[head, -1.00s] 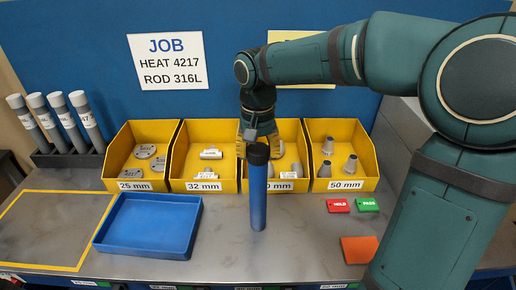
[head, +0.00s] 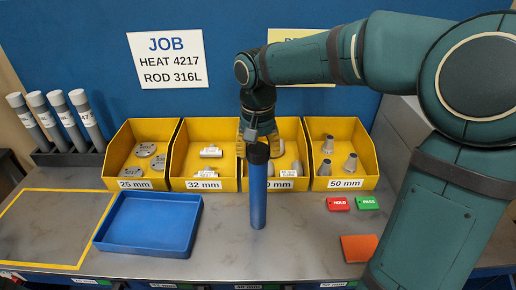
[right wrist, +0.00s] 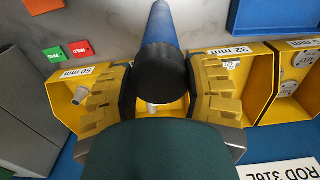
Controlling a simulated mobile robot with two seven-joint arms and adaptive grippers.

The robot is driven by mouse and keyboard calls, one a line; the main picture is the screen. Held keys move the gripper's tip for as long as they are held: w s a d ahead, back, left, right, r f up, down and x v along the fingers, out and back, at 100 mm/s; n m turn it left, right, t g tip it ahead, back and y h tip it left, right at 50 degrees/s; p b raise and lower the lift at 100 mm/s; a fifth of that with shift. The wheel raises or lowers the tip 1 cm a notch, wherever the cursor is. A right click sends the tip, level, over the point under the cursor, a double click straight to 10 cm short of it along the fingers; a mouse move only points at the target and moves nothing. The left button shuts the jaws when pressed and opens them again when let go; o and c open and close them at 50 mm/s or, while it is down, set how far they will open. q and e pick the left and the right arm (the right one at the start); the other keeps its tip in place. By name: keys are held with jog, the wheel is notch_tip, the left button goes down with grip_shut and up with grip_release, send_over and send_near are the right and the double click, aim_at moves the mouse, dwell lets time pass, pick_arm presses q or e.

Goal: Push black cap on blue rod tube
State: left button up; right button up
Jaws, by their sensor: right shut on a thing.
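The blue rod tube (head: 258,200) stands upright on the bench in front of the yellow bins. The black cap (head: 258,153) sits at its top end; how far it is seated I cannot tell. In the right wrist view the cap (right wrist: 160,72) lies between the yellow fingers, and the blue tube (right wrist: 161,26) extends beyond it. My right gripper (head: 252,136) is at the top of the tube, shut on the cap, with its fingers partly hidden behind it. My left gripper is not in view.
Yellow bins (head: 142,185) of fittings stand behind the tube. An empty blue tray (head: 148,224) is to the left, and capped grey tubes stand in a rack (head: 68,158) at far left. Red (head: 338,204) and green (head: 367,203) tags and an orange block (head: 358,249) lie right.

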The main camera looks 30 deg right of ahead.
jog(key=o, duration=0.9)
jog(key=shift+o, duration=1.2)
jog(key=shift+r, duration=0.2)
jog(key=shift+r+p, duration=3.15)
jog(key=shift+r, duration=0.2)
jog(key=shift+c, duration=0.3)
